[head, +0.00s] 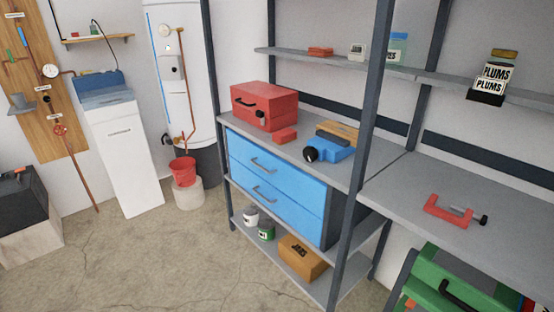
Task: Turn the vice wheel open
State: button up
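A blue block-shaped thing that looks like the vice (338,151) sits on the grey shelf top, above the blue drawers. A dark round part that looks like its wheel (311,155) is at its front left end. A tan wooden piece (338,131) lies at or on its back edge; I cannot tell whether the jaws hold it. How far the jaws are apart is too small to tell. My gripper is not in view.
A red toolbox (264,106) and a small red block (285,135) are left of the vice. A dark shelf post (368,120) rises just right of it. A red clamp (450,211) lies on the right-hand bench. The concrete floor (150,255) in front is clear.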

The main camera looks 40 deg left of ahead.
aim_at(310, 154)
jog(key=u, duration=1.35)
jog(key=k, duration=1.2)
jog(key=z, duration=0.55)
jog(key=i, duration=1.05)
jog(key=u, duration=0.55)
jog(key=i, duration=0.9)
jog(key=u, duration=0.65)
